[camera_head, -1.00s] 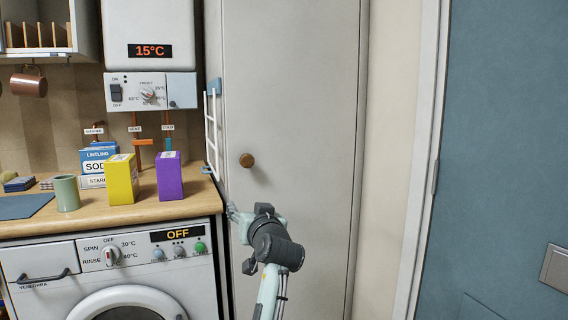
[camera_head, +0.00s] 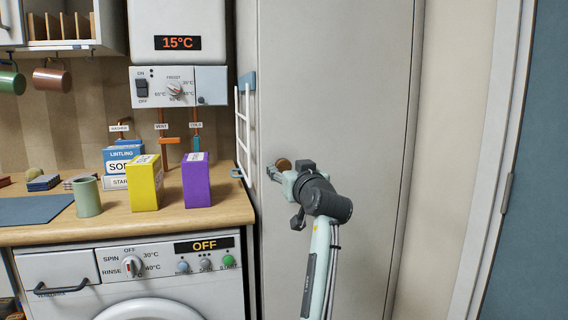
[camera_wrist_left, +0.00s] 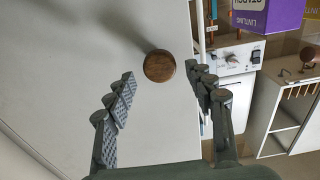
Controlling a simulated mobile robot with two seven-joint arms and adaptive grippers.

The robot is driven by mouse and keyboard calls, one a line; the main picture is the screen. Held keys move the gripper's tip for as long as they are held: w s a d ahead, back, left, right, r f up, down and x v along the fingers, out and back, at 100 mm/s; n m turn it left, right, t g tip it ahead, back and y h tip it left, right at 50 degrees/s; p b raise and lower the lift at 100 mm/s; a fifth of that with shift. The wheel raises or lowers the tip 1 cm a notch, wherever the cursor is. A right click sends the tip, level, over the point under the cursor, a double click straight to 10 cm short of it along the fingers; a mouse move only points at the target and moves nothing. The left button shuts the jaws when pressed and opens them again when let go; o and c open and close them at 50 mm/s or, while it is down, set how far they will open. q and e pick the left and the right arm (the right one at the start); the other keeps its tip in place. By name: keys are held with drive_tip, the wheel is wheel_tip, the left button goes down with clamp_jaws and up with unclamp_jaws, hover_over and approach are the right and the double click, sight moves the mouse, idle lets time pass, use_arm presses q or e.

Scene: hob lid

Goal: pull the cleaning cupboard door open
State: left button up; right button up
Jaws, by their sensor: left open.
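The cleaning cupboard door (camera_head: 335,80) is a tall pale grey panel and looks shut. Its round brown wooden knob (camera_head: 283,163) is partly hidden behind my left gripper (camera_head: 272,172) in the head view. In the left wrist view the knob (camera_wrist_left: 159,66) shows whole, just beyond the open fingertips and roughly midway across the gap. My left gripper (camera_wrist_left: 160,82) is open and empty, with its fingers spread towards the door. Whether a finger touches the door cannot be told. My right gripper is not in view.
A white wire rack (camera_head: 243,130) stands at the cupboard's left edge. The wooden worktop (camera_head: 120,222) holds a yellow box (camera_head: 145,184), a purple box (camera_head: 196,182) and a green cup (camera_head: 88,196). The washing machine (camera_head: 70,268) is below. A blue door (camera_head: 535,220) is at right.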

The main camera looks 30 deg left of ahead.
sight(284, 166)
use_arm(q)
drive_tip(key=shift+x, duration=1.9)
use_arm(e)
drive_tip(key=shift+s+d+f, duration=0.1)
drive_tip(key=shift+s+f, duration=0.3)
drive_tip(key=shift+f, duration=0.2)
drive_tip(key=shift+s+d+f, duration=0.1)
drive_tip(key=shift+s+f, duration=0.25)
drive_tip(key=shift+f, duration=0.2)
use_arm(q)
clamp_jaws()
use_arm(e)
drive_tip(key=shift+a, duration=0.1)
